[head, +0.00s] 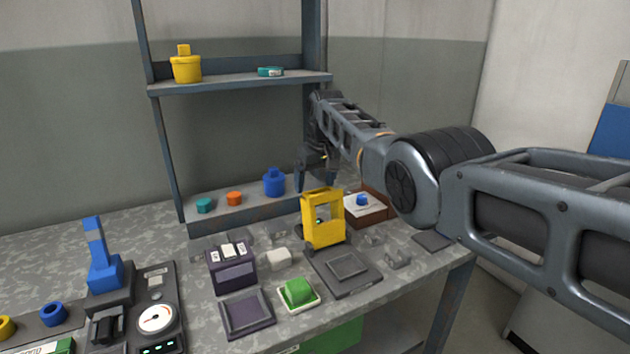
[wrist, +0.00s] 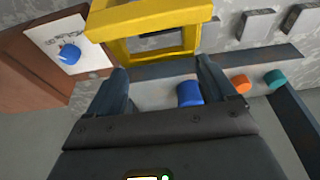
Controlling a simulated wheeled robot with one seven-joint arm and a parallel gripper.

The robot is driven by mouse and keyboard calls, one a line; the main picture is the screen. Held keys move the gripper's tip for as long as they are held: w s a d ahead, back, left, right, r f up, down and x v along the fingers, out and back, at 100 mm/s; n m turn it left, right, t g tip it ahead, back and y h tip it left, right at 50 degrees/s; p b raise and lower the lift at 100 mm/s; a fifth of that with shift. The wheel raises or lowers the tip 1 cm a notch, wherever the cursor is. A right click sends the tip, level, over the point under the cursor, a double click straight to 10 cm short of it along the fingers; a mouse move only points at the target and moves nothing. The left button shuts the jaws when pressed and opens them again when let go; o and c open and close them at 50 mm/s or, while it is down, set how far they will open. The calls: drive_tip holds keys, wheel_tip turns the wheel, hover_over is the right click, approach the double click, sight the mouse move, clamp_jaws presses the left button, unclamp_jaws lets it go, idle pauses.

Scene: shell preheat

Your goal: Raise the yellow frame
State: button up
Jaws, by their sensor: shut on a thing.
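The yellow frame (head: 337,217) is an upright, open rectangular piece on the right part of the bench, behind a dark square plate (head: 360,283). A small green light shows through its opening. My gripper (head: 318,183) is above it, pointing down, with its fingers at the frame's top. In the wrist view the yellow frame (wrist: 160,17) lies at the fingertips, and my gripper (wrist: 161,66) has one finger at each side of it. My gripper is shut on the yellow frame. I cannot tell whether its bottom touches the bench.
A brown box with a blue knob (head: 362,200) stands close right of the frame. A dark purple box (head: 232,268), a white block (head: 276,259) and a green button (head: 298,291) are left and in front. A shelf (head: 250,212) with a blue jar (head: 274,183) stands behind.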

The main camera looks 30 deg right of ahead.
drive_tip(key=shift+w, duration=0.25)
drive_tip(key=o, duration=1.1)
drive_tip(key=shift+o, duration=1.1)
drive_tip(key=shift+f, duration=0.1)
drive_tip(key=v, duration=0.7)
drive_tip(key=shift+r, duration=0.35)
drive_tip(key=shift+s, duration=0.15)
